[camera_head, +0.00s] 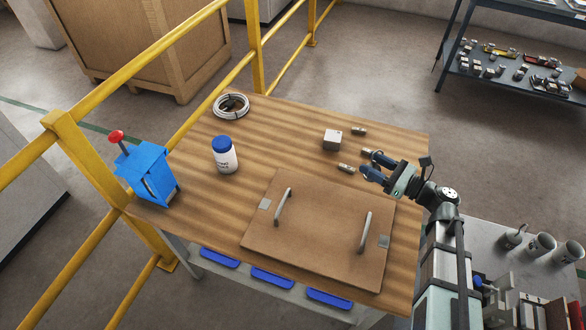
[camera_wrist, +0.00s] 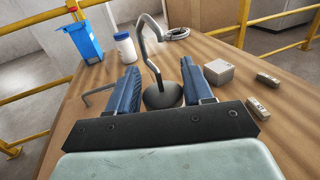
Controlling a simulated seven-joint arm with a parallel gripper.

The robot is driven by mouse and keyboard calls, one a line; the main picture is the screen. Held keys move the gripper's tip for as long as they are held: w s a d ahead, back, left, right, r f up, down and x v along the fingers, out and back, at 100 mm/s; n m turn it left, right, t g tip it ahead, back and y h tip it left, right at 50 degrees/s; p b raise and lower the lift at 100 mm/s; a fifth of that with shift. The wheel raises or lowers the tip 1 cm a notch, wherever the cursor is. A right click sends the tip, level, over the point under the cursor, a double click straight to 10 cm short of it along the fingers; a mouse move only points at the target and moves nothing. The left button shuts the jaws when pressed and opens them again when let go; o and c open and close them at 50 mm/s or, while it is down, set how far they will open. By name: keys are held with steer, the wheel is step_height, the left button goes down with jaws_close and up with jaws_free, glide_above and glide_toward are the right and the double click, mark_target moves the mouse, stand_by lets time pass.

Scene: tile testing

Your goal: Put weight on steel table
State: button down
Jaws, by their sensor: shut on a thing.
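My gripper (camera_head: 368,164) is over the right part of the wooden table (camera_head: 195,150). In the wrist view its blue fingers (camera_wrist: 162,92) are shut on a dark grey, rounded weight (camera_wrist: 161,97). A bent metal hook (camera_wrist: 151,45) rises from the weight. In the head view the weight is hard to make out at the fingers. A grey table (camera_head: 480,230), which looks like the steel table, stands at the lower right, beyond my arm. Several grey cup-like pieces (camera_head: 541,245) stand on its right side. The grey table is not in the wrist view.
A brown board with two handles (camera_head: 318,225) covers the wooden table's front. A white box (camera_head: 332,140), small blocks (camera_head: 358,131), a blue-lidded jar (camera_head: 225,157), a cable coil (camera_head: 231,106) and a blue device with a red knob (camera_head: 147,175) are nearby. Yellow rails (camera_head: 255,50) border the left.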

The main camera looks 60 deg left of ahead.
steer(key=s+a+n+g+h, duration=0.2)
steer(key=s+a+n+g, duration=0.1)
steer(key=s+a, duration=0.75)
steer(key=shift+n+g+h, duration=0.3)
steer(key=shift+g+h, duration=0.3)
steer(key=shift+g, duration=0.2)
steer(key=shift+w+a+f, duration=0.6)
steer(key=shift+a+f, duration=0.45)
steer(key=shift+f, duration=0.85)
steer(key=shift+w+a+f, duration=0.55)
steer(key=shift+a+f, duration=0.5)
steer(key=shift+f, duration=0.85)
steer(key=shift+w+a+f, duration=0.6)
steer(key=shift+a+f, duration=0.45)
steer(key=shift+f, duration=0.85)
steer(key=shift+c, duration=2.3)
jaws_free()
steer(key=shift+f, duration=0.15)
steer(key=shift+r, duration=0.2)
steer(key=v, duration=1.2)
